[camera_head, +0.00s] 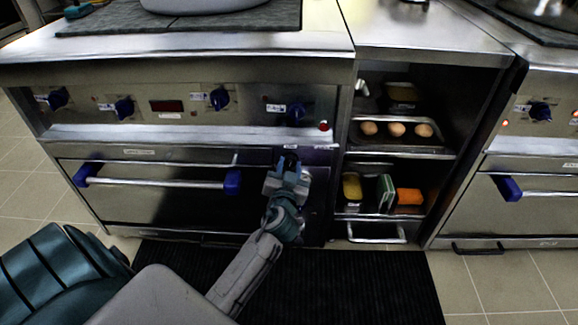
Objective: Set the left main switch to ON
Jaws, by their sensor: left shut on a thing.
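The left main switch (289,155) is a small dark knob on the steel panel right of the oven door, below the row of blue knobs. My left gripper (288,164) reaches up to it from below and is shut on it. The gripper covers most of the switch, so its setting cannot be read. A small red light (323,126) shows on the panel up and to the right of the switch. My right gripper is not in view.
The oven door (155,200) has a steel bar handle with blue ends left of the gripper. Several blue knobs, such as this one (219,98), line the panel above. An open shelf (398,155) stands to the right. A black mat (350,285) lies on the floor.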

